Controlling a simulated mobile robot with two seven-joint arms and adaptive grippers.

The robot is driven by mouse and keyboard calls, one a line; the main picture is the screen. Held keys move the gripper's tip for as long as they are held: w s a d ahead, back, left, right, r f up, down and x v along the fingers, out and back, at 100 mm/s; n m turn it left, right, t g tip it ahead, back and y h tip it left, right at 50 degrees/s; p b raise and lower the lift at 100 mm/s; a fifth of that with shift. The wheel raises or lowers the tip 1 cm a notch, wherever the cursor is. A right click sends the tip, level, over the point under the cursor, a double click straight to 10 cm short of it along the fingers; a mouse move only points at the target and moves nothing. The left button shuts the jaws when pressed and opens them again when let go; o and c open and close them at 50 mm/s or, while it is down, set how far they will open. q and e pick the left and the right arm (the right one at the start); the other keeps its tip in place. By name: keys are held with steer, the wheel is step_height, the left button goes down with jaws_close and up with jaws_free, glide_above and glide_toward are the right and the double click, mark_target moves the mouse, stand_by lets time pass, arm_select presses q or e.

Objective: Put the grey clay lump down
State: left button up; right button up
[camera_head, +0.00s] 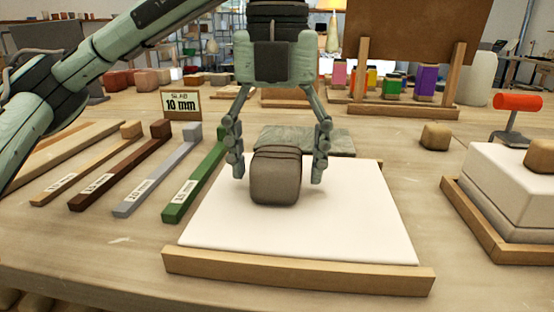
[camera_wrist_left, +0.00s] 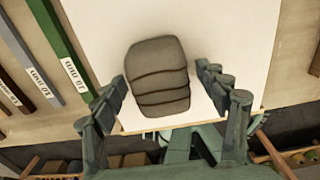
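The grey clay lump (camera_head: 276,178) is a rounded, brownish-grey block with dark grooves. It appears to rest on the white slab (camera_head: 345,232), toward its back left part. My left gripper (camera_head: 278,165) comes down from above with its fingers spread on either side of the lump. In the head view a gap shows on both sides. In the left wrist view the lump (camera_wrist_left: 157,75) sits between the open fingertips (camera_wrist_left: 162,82), and the left finger is very close to its edge. My right gripper is not in view.
A wooden strip (camera_head: 295,273) edges the slab's front. Labelled bars, including a green bar (camera_head: 195,180), lie left. A grey-green cloth-like piece (camera_head: 325,141) lies behind the lump. A small tan block (camera_head: 435,136) and a white block on a wooden tray (camera_head: 480,215) stand right.

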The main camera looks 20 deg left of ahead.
mark_target(277, 152)
arm_select(q)
steer(key=shift+r, duration=0.25)
step_height(277, 152, up, 11)
steer(key=p, duration=0.3)
steer(key=shift+f, duration=0.1)
steer(key=shift+r, duration=0.55)
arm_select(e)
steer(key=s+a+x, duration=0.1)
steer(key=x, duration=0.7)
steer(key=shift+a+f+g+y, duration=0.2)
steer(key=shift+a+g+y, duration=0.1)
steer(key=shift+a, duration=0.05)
arm_select(q)
steer(key=shift+f, duration=0.1)
